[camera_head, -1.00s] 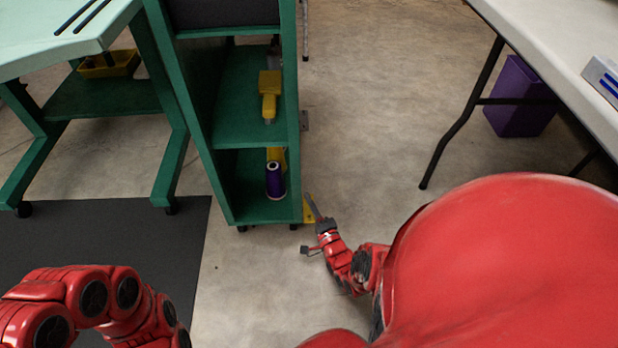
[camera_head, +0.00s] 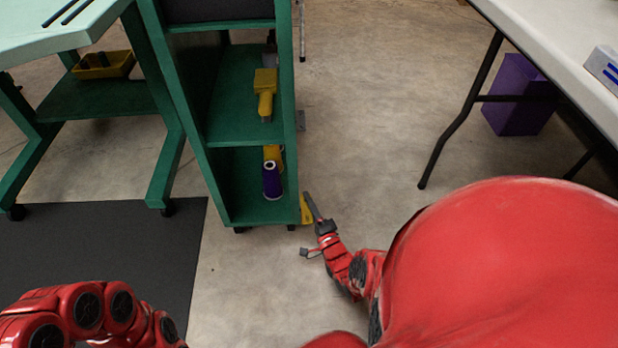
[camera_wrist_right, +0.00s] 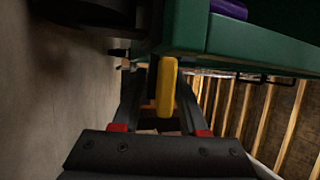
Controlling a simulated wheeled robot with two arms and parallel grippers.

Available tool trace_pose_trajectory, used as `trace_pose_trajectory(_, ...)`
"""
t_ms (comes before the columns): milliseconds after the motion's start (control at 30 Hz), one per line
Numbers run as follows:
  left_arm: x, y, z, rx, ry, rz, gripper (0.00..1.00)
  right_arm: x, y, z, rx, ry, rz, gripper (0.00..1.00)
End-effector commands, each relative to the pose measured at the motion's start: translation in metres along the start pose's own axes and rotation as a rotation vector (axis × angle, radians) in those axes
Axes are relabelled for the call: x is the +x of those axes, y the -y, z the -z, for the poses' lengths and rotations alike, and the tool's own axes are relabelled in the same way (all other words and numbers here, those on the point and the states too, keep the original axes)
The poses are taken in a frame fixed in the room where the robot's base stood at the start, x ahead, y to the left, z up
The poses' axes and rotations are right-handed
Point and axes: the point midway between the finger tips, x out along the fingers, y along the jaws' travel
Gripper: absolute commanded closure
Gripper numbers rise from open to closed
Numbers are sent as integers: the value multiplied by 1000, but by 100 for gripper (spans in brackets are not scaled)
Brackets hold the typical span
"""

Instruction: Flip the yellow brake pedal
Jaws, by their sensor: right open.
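The yellow brake pedal (camera_head: 306,209) sticks out at the lower right corner of the green shelf cart (camera_head: 262,212), close to the floor. In the right wrist view the pedal (camera_wrist_right: 166,86) stands between the two fingers of my right gripper (camera_wrist_right: 160,100). The right gripper (camera_head: 312,212) is open around the pedal, low beside the cart; I cannot tell whether a finger touches it. My left arm (camera_head: 85,312) shows at the lower left, but its gripper is out of view.
A purple thread spool (camera_head: 271,182) and yellow items stand on the cart's shelves. A green table (camera_head: 150,130) is at the left, over a dark mat (camera_head: 95,250). A white table (camera_head: 560,60) and a purple bin (camera_head: 517,105) are at the right. The concrete floor between is clear.

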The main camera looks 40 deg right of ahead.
Motion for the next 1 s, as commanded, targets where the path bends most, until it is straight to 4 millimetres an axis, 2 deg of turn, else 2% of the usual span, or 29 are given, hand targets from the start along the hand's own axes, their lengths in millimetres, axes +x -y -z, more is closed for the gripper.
trace_pose_trajectory(167, 1, 0, -6, -21, -19, 25, 100, -13, 2, 0, -1, -1, 0, 57)
trace_pose_trajectory(400, 1, 0, -16, -67, -63, 85, 100, -55, 2, 0, 0, 0, -1, 57)
trace_pose_trajectory(533, 2, 1, -16, -78, -74, 99, 100, -72, 0, 0, -1, -1, -1, 57)
trace_pose_trajectory(1000, 1, 2, -16, -79, -76, 101, 100, -75, 0, 1, -1, -1, 0, 57)
